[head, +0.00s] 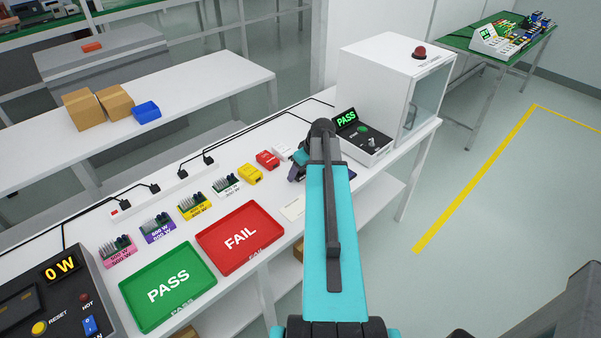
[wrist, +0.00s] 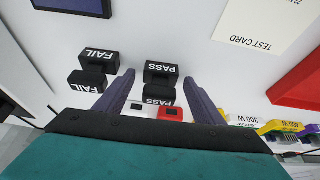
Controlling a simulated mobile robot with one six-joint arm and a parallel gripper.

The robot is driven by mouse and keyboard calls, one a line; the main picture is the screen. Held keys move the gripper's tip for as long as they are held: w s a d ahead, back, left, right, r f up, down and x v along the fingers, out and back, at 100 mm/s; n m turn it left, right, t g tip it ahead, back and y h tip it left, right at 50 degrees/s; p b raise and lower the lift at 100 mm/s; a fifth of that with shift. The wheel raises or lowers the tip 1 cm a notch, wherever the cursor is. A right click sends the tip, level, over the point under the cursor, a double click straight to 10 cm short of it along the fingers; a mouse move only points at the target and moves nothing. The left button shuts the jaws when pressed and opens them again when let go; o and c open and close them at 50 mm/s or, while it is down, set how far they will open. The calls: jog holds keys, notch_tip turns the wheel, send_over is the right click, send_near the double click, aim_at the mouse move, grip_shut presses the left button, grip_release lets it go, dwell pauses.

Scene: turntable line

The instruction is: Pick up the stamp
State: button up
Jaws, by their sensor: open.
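In the wrist view, black blocks marked PASS (wrist: 160,73) lie between the fingers of my gripper (wrist: 160,84). Black blocks marked FAIL (wrist: 99,61) stand to their left, outside the left finger. They look like stamps; whether each pair of blocks is one stamp or two, I cannot tell. My gripper is open, its fingers on either side of the PASS blocks and apart from them. Its height above the table is unclear. In the head view my arm hides the stamps, and only part of my gripper (head: 298,168) shows.
A test card (wrist: 258,22) lies right of the stamps, and a dark blue pad (wrist: 80,4) lies beyond them. The head view shows a green PASS tray (head: 168,318), a red FAIL tray (head: 240,266), a red block (head: 267,160) and a white test cabinet (head: 375,75).

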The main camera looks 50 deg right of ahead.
dwell(0.3)
jog(key=c, duration=1.1)
jog(key=shift+r, duration=0.2)
jog(key=shift+r+b, duration=0.75)
jog(key=shift+r, duration=0.65)
jog(key=s+b, duration=0.1)
jog(key=s, duration=0.3)
jog(key=s+r+b, duration=0.1)
jog(key=s, duration=0.4)
jog(key=s+a+b, duration=0.1)
jog(key=s, duration=0.3)
jog(key=shift+s+r+b, duration=0.15)
jog(key=shift+r+b, duration=0.05)
jog(key=shift+b, duration=0.15)
jog(key=shift+s+d+f+b, duration=0.1)
jog(key=shift+s+d+b, duration=0.15)
jog(key=shift+b, duration=0.8)
jog(key=shift+s+b, duration=0.15)
jog(key=shift+b, duration=0.2)
jog(key=shift+s+a+b, duration=0.1)
jog(key=shift+s+b, duration=0.25)
jog(key=shift+b, duration=0.9)
